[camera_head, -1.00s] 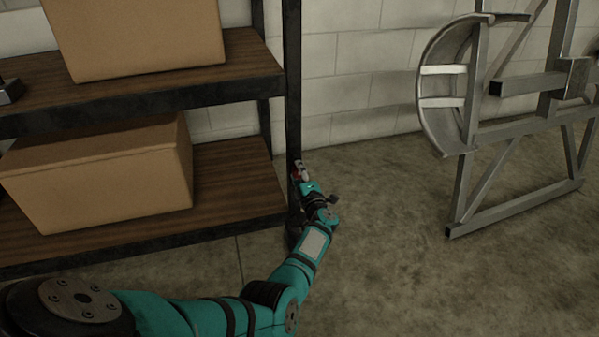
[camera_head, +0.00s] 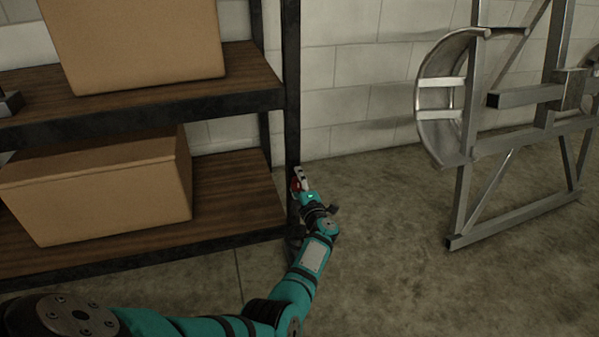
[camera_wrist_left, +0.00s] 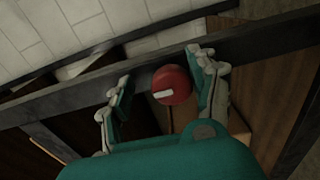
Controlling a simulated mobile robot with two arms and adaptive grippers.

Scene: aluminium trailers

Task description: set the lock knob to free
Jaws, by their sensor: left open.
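The lock knob (camera_wrist_left: 172,85) is a round red knob with a white bar across its face. In the wrist view it appears in front of a dark metal shelf post, between the fingers of my left gripper (camera_wrist_left: 162,72). The fingers are open, one on each side, with a gap to the knob. In the head view my left gripper (camera_head: 301,178) is at the dark post, low beside the shelf, and a little of the red knob (camera_head: 295,186) shows there. My right gripper is in neither view.
A dark-framed shelf (camera_head: 240,98) with wooden boards holds cardboard boxes (camera_head: 100,190) on the left. An aluminium frame (camera_head: 465,190) with a curved fender stands at the right. The concrete floor (camera_head: 390,240) between them is clear.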

